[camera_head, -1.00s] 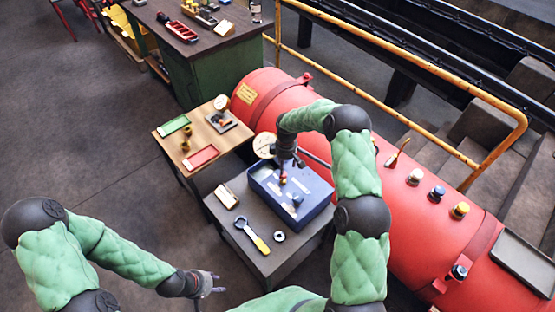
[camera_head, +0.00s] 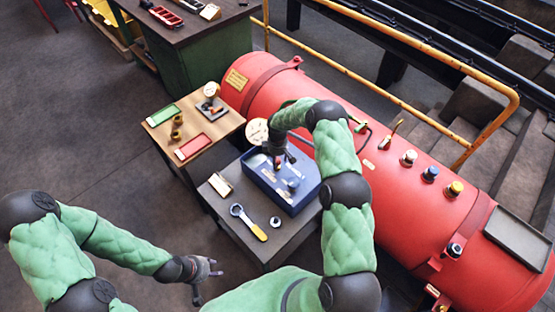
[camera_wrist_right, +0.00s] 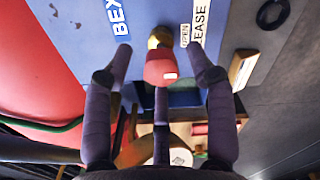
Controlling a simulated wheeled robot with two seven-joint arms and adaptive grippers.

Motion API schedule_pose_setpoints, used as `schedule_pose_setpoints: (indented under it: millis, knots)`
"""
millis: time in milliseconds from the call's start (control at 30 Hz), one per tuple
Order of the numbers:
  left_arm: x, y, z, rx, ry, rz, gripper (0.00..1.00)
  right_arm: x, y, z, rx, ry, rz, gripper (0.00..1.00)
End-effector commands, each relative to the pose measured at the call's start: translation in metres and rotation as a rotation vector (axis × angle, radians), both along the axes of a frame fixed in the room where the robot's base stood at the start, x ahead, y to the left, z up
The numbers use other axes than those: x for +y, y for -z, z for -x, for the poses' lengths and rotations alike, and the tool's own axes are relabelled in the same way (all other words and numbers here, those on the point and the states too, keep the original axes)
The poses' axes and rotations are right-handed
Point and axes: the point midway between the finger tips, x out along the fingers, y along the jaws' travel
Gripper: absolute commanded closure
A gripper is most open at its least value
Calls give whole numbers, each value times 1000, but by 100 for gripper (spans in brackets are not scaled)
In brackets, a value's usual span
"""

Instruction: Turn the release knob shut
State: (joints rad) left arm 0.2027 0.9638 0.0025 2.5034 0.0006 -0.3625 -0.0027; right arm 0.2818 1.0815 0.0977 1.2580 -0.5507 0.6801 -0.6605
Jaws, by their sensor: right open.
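The release knob is red with a brass stem (camera_wrist_right: 160,68) and stands on the blue box (camera_wrist_right: 150,14) in the right wrist view. A white label reading OPEN and RELEASE (camera_wrist_right: 190,28) is beside it. My right gripper (camera_wrist_right: 158,52) is open, with a finger on each side of the knob and visible gaps between. In the head view my right gripper (camera_head: 278,163) is low over the blue box (camera_head: 297,206) and mostly hides the knob. My left gripper (camera_head: 207,278) is open and empty over the floor, left of the dark table.
A spanner with a yellow handle (camera_head: 248,222), a metal ring (camera_head: 275,222) and a cream block (camera_head: 221,185) lie on the dark table. The red boiler (camera_head: 390,185) is close on the right. A wooden table (camera_head: 210,137) with trays and a gauge adjoins behind.

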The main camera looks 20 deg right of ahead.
Motion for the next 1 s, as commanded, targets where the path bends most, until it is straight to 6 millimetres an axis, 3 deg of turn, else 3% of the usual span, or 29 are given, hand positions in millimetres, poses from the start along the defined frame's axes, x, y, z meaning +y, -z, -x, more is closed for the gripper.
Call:
schedule_pose_setpoints:
  millis: [333,533,1000]
  knots:
    - [0,0,0,0,0,0,60,0,3,0,-1,0,1,44]
    - [0,0,0,0,0,0,60,0,3,0,0,0,0,99]
    - [0,4,0,0,0,0,60,0,4,1,3,31,0,100]
